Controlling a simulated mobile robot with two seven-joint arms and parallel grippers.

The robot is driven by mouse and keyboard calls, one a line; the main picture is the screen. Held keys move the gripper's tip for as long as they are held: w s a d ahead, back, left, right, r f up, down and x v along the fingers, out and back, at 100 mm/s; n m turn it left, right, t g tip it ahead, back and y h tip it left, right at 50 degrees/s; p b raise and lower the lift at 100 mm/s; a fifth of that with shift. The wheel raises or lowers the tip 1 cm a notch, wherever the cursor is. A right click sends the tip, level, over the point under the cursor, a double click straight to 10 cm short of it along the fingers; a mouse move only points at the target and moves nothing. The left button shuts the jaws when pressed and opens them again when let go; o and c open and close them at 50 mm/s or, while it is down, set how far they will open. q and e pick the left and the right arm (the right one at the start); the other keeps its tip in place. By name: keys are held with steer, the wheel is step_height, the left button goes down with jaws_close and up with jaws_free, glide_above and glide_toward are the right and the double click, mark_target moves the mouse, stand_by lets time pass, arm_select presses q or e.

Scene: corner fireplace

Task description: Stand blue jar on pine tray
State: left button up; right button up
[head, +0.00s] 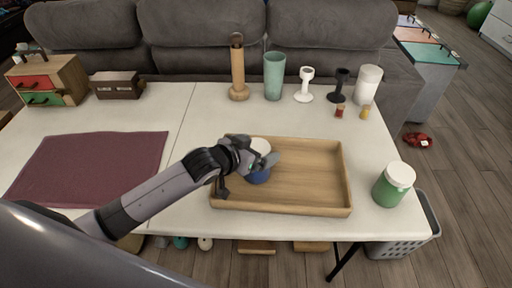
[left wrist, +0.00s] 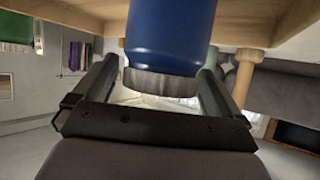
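The blue jar (head: 259,176) with a pale lid stands upright in the left part of the wooden pine tray (head: 283,205), apparently on its floor. In the left wrist view the jar (left wrist: 170,30) appears upside down, with its lid lowest and its base out of frame. My left gripper (head: 248,172) is at the jar, and one finger crosses in front of it. In the left wrist view my gripper's fingers (left wrist: 160,78) are spread wide on either side of the jar, with a small gap on the left. My right gripper is not in view.
A green jar (head: 389,187) with a white lid stands right of the tray. A wooden holder (head: 238,70), a teal cup (head: 274,77) and several small items line the back. A maroon mat (head: 90,165) lies left. The tray's right half is empty.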

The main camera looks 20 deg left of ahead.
arm_select(q)
steer(key=shift+r, duration=0.2)
steer(key=v, duration=1.2)
steer(key=shift+p, duration=0.4)
